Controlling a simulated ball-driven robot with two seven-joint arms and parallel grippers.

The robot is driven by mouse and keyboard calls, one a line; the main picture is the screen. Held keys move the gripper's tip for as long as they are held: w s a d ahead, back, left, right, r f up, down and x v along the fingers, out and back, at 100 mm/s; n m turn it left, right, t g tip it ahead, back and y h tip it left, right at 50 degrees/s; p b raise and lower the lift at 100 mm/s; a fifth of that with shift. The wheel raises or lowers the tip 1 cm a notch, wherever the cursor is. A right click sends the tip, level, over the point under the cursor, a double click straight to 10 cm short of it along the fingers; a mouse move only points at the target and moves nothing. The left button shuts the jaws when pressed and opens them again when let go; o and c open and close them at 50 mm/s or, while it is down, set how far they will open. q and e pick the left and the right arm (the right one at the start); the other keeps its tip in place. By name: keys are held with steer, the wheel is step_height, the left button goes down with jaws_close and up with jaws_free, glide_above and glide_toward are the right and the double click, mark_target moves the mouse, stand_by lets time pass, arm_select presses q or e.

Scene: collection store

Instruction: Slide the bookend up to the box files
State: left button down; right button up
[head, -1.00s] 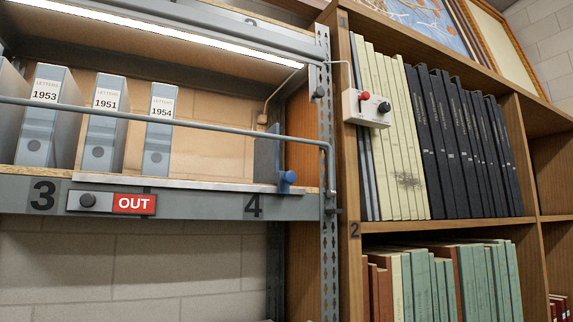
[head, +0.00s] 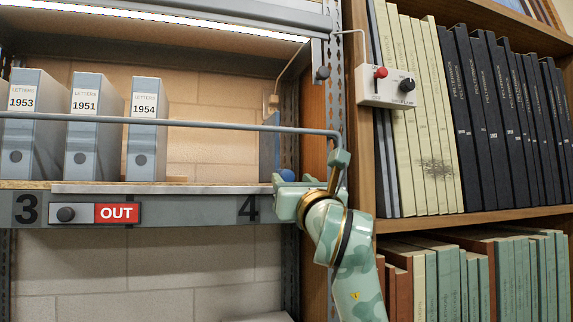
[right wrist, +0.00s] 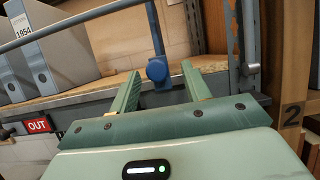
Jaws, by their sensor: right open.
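The bookend (head: 269,145) is a thin blue upright plate at the right end of the upper grey shelf. Its round blue knob (right wrist: 157,70) faces me in the right wrist view. The grey-blue box files 1953 (head: 31,120), 1951 (head: 95,125) and 1954 (head: 147,130) stand upright at the left, with a wide gap between 1954 and the bookend. My green right gripper (head: 283,186) is at the shelf's front edge by the knob. In the wrist view its open fingers stand either side of the knob; I cannot tell whether they touch it. My left gripper is not in view.
A grey rail (head: 200,126) runs across the front of the files and bends at the right near my arm. A grey upright post (head: 335,90) and a switch box (head: 388,87) are on the right. The shelf's middle is bare.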

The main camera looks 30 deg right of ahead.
mark_target(288, 176)
steer(key=x, duration=0.1)
steer(key=p+x, duration=0.1)
steer(key=x, duration=0.2)
steer(key=shift+w+a+r, duration=0.25)
steer(key=shift+r, duration=0.05)
steer(key=shift+w+d, duration=0.25)
steer(key=shift+w, duration=0.15)
steer(key=shift+c, duration=0.2)
